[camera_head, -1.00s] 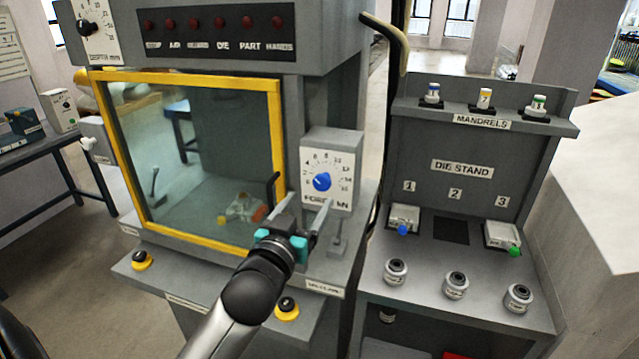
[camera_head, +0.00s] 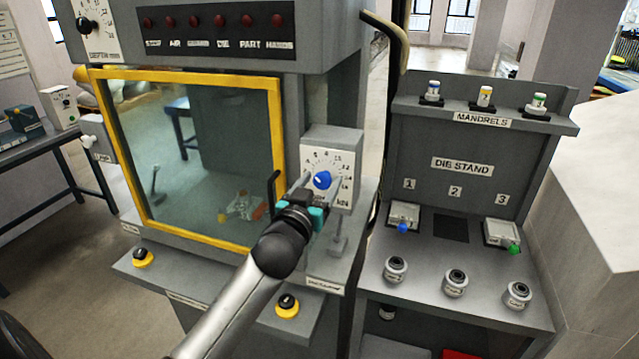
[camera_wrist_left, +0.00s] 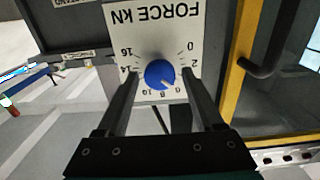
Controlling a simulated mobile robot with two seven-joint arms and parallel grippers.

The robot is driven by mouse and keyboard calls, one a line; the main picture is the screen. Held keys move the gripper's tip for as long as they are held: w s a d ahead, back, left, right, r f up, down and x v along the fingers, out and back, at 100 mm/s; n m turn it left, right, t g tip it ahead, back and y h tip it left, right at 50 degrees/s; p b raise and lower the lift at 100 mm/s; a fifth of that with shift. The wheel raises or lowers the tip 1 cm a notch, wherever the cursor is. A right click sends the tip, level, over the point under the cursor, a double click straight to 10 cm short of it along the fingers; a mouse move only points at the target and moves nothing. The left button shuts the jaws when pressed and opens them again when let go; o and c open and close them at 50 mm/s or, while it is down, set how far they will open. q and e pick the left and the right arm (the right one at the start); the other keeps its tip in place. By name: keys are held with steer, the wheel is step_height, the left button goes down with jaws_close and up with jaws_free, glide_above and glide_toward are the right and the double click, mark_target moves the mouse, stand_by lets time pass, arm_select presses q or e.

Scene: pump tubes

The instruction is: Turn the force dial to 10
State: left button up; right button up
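The force dial is a round blue knob (camera_head: 322,180) on a white scale plate on a grey box, right of the yellow-framed window. In the left wrist view the blue knob (camera_wrist_left: 160,74) appears upside down, with the scale numbers around it. A small pale mark on the knob points near the 6 to 8 part of the scale; its exact reading is hard to tell. My left gripper (camera_head: 320,188) is open in front of the plate. In the wrist view its two fingers (camera_wrist_left: 160,73) stand either side of the knob, with visible gaps. My right gripper is not in view.
A lever (camera_head: 338,240) stands just below the dial box. The yellow window frame (camera_head: 278,150) and a dark handle (camera_head: 273,188) are close on the left. The die stand (camera_head: 455,225) is to the right. Yellow-ringed buttons (camera_head: 287,303) sit on the front ledge.

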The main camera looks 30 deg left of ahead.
arm_select(q)
jaws_close()
stand_by(0.3)
steer(key=shift+m, duration=0.4)
steer(key=m+p, duration=0.2)
steer(key=shift+m, duration=0.3)
steer(key=m+p, duration=0.1)
steer(key=m, duration=0.2)
steer(key=shift+d+m+p, duration=0.1)
steer(key=shift+m+p, duration=0.2)
steer(key=m+p, duration=0.1)
steer(key=m, duration=0.2)
steer(key=shift+m, duration=0.3)
steer(key=shift+d+f+m+p, duration=0.15)
steer(key=shift+m+p, duration=0.35)
steer(key=shift+m, duration=1.7)
